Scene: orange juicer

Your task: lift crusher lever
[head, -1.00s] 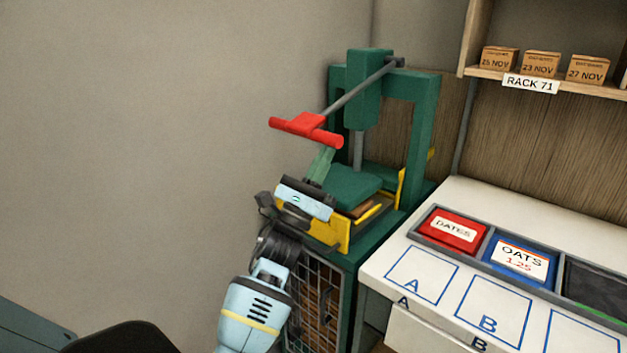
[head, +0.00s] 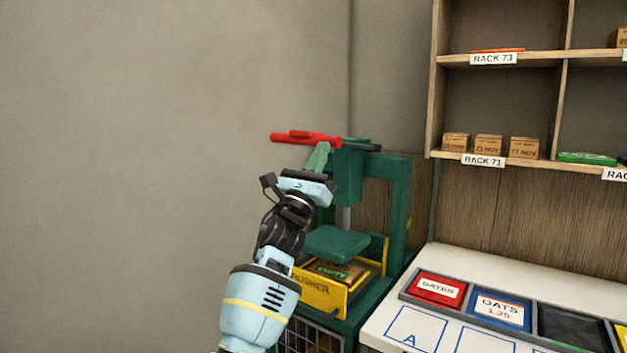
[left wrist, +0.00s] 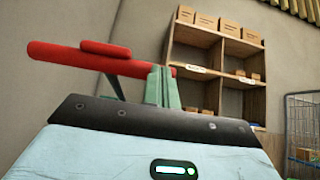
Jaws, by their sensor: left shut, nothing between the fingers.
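The green crusher (head: 398,195) stands against the wall in the head view. Its lever ends in a red handle (head: 305,137), and the lever is raised to about level with the top of the frame. The handle also shows at upper left in the left wrist view (left wrist: 80,60). My left gripper (head: 323,148) is shut and empty, its green fingertips up against the underside of the handle near its right end. The green press plate (head: 337,242) hangs above a yellow tray (head: 318,291), with a gap between them. My right gripper is out of view.
A wooden rack (head: 500,105) with small boxes hangs above. The wall left of the crusher is clear.

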